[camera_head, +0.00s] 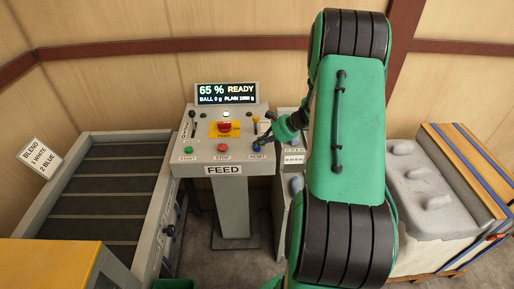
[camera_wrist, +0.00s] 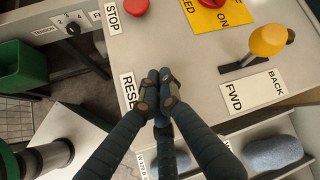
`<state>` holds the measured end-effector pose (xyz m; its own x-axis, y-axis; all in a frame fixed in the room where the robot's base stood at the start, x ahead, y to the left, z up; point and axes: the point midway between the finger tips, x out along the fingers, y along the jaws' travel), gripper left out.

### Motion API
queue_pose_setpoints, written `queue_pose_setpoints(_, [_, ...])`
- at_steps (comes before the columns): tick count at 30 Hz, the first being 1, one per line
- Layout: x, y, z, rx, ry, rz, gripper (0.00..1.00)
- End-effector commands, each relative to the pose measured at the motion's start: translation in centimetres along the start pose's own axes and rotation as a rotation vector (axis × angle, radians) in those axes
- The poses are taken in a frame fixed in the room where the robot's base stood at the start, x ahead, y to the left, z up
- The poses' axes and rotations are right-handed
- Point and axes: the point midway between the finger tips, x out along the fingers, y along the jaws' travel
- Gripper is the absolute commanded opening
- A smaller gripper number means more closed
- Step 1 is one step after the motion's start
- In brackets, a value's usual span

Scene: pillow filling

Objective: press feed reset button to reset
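The FEED console (camera_head: 211,170) stands at the middle of the head view, with a RESET label (camera_head: 258,157) at its front right. The label also shows partly in the wrist view (camera_wrist: 127,92). My gripper (camera_head: 267,138) is over that corner; in the wrist view its blue and dark fingertips (camera_wrist: 158,95) are together just right of the label, with nothing seen between them. The reset button is hidden behind the fingers, and I cannot tell whether they touch it. The display (camera_head: 227,94) reads 65 % READY, BALL 0 g.
A red STOP button (camera_head: 222,148) and a green START button (camera_head: 189,149) are left of RESET. A red knob on a yellow plate (camera_head: 225,127) is behind. A yellow-knobbed FWD/BACK lever (camera_wrist: 268,40) is close to the fingers. A conveyor (camera_head: 105,205) stands left.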

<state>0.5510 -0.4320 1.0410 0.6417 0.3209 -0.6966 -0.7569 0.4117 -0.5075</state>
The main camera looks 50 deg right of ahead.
Motion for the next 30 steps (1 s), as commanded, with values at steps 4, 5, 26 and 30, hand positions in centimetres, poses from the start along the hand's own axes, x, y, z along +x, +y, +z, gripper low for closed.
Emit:
queue_pose_setpoints(4, [-0.1, -0.1, 0.1, 0.001, 0.000, 0.001, 0.00])
queue_pose_setpoints(5, [-0.2, -0.1, 0.2, 0.001, 0.000, 0.001, 0.00])
queue_pose_setpoints(26, [-1.2, -0.9, 0.9, 0.000, 0.000, 0.000, 0.00])
queue_pose_setpoints(30, [-1.3, -1.0, 1.0, 0.000, 0.000, 0.000, 0.00])
